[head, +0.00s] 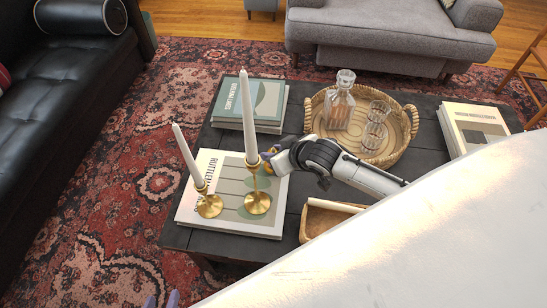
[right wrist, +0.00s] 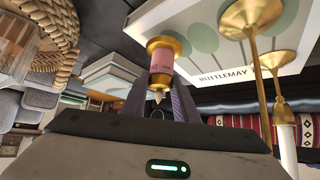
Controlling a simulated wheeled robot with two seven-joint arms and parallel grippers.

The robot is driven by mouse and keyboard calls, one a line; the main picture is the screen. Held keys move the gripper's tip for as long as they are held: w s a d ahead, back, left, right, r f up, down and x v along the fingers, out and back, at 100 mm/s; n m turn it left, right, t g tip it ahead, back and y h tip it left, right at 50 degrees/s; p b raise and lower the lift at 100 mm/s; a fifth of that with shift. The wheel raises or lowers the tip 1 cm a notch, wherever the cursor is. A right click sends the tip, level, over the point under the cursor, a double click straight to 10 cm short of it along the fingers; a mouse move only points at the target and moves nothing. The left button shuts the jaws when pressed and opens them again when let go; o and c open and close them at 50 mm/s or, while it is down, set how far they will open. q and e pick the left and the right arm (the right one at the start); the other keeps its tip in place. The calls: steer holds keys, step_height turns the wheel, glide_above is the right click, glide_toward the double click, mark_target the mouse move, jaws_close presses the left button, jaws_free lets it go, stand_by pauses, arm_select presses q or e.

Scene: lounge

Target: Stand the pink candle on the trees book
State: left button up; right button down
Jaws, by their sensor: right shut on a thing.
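The trees book (head: 230,222) is white, with green tree shapes on its cover, and lies at the near left of the dark table. Its cover edge shows in the right wrist view (right wrist: 225,78). My right gripper (head: 267,163) is over the book's right part, beside the taller candlestick. In the right wrist view, its fingers (right wrist: 160,92) are shut on a short pink cylinder with gold ends, the pink candle (right wrist: 161,63). In the head view the candle is mostly hidden; I cannot tell whether it touches the book. My left gripper (head: 161,300) shows only two fingertips, apart, at the bottom edge.
Two brass candlesticks with white tapers, a taller one (head: 257,203) and a shorter one (head: 209,206), stand on the trees book.

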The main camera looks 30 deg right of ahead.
arm_select(q)
steer(key=shift+w+f, duration=0.1)
steer(key=shift+f, duration=0.2)
arm_select(e)
steer(key=shift+w+f, duration=0.1)
steer(key=shift+f, duration=0.8)
arm_select(q)
steer(key=shift+a, duration=0.1)
arm_select(e)
steer(key=shift+f, duration=0.2)
steer(key=c, duration=1.4)
jaws_free()
steer(key=shift+s+r, duration=0.2)
steer(key=shift+r, duration=0.05)
steer(key=p+v, duration=0.3)
steer(key=v, duration=0.8)
arm_select(q)
step_height(320, 180, up, 2)
steer(key=shift+r, duration=0.25)
arm_select(e)
steer(key=s+a+f+y, duration=0.1)
steer(key=s+a+f, duration=0.6)
steer(key=s+a, duration=0.4)
steer(key=s, duration=0.2)
steer(key=shift+s+n+y, duration=0.3)
steer(key=shift+n, duration=0.1)
